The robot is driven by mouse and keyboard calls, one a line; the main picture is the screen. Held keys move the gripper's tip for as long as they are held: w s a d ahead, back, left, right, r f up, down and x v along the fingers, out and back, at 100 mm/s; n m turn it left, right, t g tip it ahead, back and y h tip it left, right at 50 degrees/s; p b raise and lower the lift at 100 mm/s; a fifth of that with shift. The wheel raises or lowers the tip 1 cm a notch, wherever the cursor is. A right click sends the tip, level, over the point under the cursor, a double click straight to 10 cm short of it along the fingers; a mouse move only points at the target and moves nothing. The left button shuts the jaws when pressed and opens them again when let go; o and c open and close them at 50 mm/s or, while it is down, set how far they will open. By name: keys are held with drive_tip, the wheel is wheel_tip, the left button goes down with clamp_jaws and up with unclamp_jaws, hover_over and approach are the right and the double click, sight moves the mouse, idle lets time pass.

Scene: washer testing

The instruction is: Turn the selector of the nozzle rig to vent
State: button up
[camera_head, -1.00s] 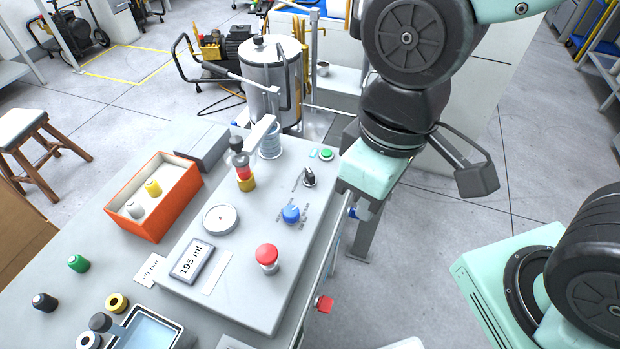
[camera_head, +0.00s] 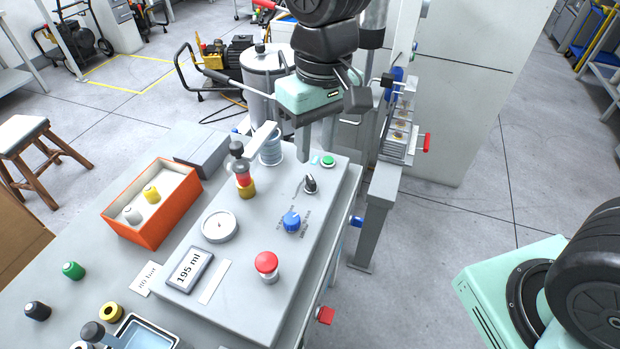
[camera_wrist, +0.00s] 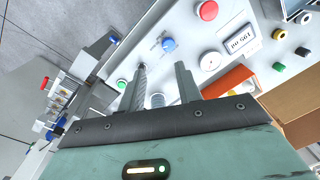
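The nozzle rig (camera_head: 250,255) is a grey sloped panel on the bench. A small black selector knob (camera_head: 310,184) stands on its upper right part, between a green button (camera_head: 328,160) and a blue knob (camera_head: 292,221). The label print beside the selector is too small to read. My gripper (camera_head: 304,158) points down just above and behind the selector, apart from it. In the wrist view my gripper (camera_wrist: 161,66) has its fingers spread with nothing between them.
A red mushroom button (camera_head: 266,262), a round gauge (camera_head: 219,226) and a 195 ml display (camera_head: 190,268) sit on the panel. An orange box (camera_head: 152,227) stands further left.

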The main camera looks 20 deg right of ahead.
sight(310, 177)
drive_tip(key=w+d+f+m, duration=0.2)
drive_tip(key=w+f+m, duration=0.15)
drive_tip(key=w, duration=0.95)
drive_tip(key=shift+n+h, duration=0.3)
drive_tip(key=shift+n, duration=0.05)
drive_tip(key=f, duration=1.2)
drive_tip(key=f+p, duration=0.1)
drive_tip(key=f, duration=0.4)
drive_tip(key=shift+s+d+f, duration=0.15)
drive_tip(key=shift+s+f, duration=0.15)
drive_tip(key=shift+f, duration=0.1)
clamp_jaws()
